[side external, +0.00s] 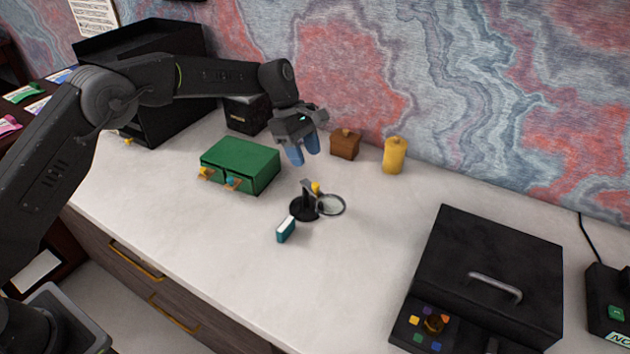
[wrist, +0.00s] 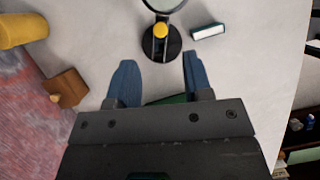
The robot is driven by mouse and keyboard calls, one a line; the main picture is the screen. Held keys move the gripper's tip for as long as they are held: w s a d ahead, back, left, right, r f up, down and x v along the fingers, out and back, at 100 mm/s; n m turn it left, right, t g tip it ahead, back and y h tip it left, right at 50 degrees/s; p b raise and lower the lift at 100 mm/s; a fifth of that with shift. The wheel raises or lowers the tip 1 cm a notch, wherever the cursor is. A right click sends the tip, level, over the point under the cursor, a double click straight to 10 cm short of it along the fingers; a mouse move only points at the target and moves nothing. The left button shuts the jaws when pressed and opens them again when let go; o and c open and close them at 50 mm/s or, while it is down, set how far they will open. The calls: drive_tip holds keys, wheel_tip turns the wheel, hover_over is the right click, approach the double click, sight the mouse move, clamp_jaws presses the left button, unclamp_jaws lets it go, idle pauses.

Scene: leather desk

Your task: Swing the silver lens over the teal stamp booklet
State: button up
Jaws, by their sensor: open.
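The silver lens (side external: 331,205) is a round, silver-rimmed magnifier on a short black stand (side external: 304,208) with a yellow knob (side external: 315,187). In the side view it points to the right of the stand. The teal stamp booklet (side external: 286,230) is a small teal and white block on the desk, in front of the stand and apart from the lens. In the wrist view the booklet (wrist: 208,31) lies right of the stand, and the lens (wrist: 165,3) is cut by the top edge. My gripper (side external: 302,158), with blue fingers, is open and empty above the desk, behind the stand.
A green drawer box (side external: 241,162) stands left of the stand. A brown wooden box (side external: 345,144) and a yellow canister (side external: 394,156) stand near the wall. A large black lidded case (side external: 490,275) is at the right. Desk between stand and case is clear.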

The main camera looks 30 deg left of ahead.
sight(316, 185)
drive_tip(key=x, duration=0.8)
clamp_jaws()
idle(0.4)
